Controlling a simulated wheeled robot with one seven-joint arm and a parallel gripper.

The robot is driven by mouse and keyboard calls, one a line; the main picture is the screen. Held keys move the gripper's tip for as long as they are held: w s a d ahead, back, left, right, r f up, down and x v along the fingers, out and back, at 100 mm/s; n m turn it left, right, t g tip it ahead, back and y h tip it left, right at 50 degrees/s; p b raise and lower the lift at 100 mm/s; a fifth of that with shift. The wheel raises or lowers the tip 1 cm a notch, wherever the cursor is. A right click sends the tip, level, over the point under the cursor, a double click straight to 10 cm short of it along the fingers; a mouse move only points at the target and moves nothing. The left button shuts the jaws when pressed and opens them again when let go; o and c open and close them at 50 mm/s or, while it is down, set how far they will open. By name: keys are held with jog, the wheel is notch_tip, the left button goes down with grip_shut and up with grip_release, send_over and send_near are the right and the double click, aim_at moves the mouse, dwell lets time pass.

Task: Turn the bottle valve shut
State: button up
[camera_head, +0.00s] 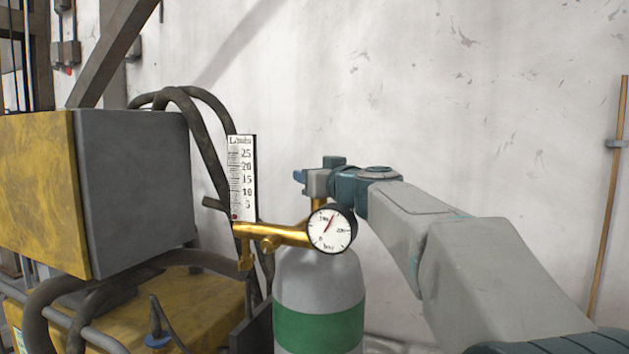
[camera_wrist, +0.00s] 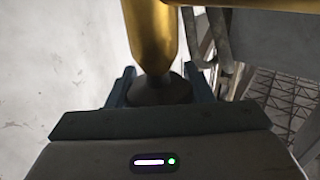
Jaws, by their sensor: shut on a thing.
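The gas bottle (camera_head: 319,298), grey with a green band, stands in the lower middle of the head view. A brass fitting with a round pressure gauge (camera_head: 330,229) sits at its top. My gripper (camera_head: 314,180) is above the gauge, at the top of the upright brass stem (camera_head: 318,204). In the wrist view, the blue fingers of my gripper (camera_wrist: 158,86) are shut around a dark round knob (camera_wrist: 152,90), the bottle valve, at the end of the brass stem (camera_wrist: 150,35). In the head view the knob is hidden by my gripper.
A grey and yellow machine box (camera_head: 135,190) with dark hoses (camera_head: 200,118) fills the left side. The pale wall (camera_head: 450,90) is behind, with a thin pole (camera_head: 607,200) at far right.

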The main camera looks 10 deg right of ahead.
jog(key=o, duration=1)
notch_tip(320, 180, up, 5)
jog(key=p, duration=0.2)
jog(key=shift+d+p, duration=0.1)
jog(key=shift+p, duration=0.3)
jog(key=s+d+r+p, duration=0.1)
jog(key=s+d+r, duration=0.5)
jog(key=d, duration=0.4)
